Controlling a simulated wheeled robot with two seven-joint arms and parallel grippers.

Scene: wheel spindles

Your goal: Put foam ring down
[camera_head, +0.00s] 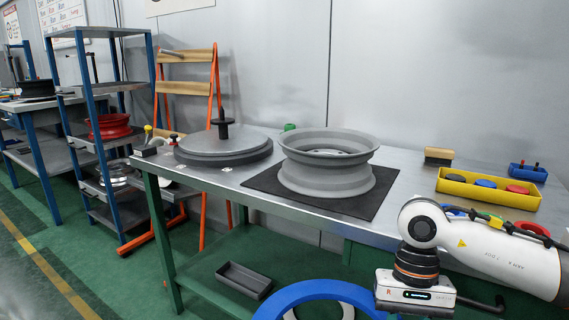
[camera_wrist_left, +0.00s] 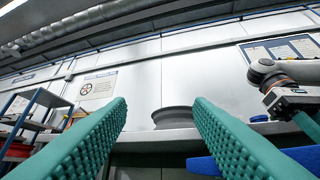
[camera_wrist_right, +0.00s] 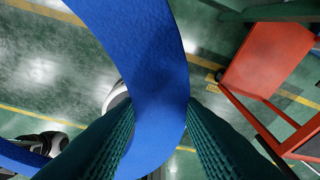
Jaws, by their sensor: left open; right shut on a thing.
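The blue foam ring (camera_head: 312,289) shows as an arc at the bottom of the head view, in front of the table and lower than its top. My right gripper (camera_wrist_right: 160,118) is shut on the ring, whose blue band (camera_wrist_right: 150,50) runs between the two green fingers in the right wrist view. The ring's lower part is out of the head view. My left gripper (camera_wrist_left: 160,112) is open and empty, with a grey wheel rim (camera_wrist_left: 173,117) seen beyond its fingers. It is outside the head view. Part of the ring also shows at the lower right of the left wrist view.
The table (camera_head: 225,177) holds a grey wheel rim (camera_head: 328,165) on a black mat (camera_head: 365,203), and a round grey disc with a spindle (camera_head: 223,147). A yellow tray (camera_head: 488,193) stands at right. A dark bin (camera_head: 243,280) sits below. A blue shelf (camera_head: 90,110) is at left.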

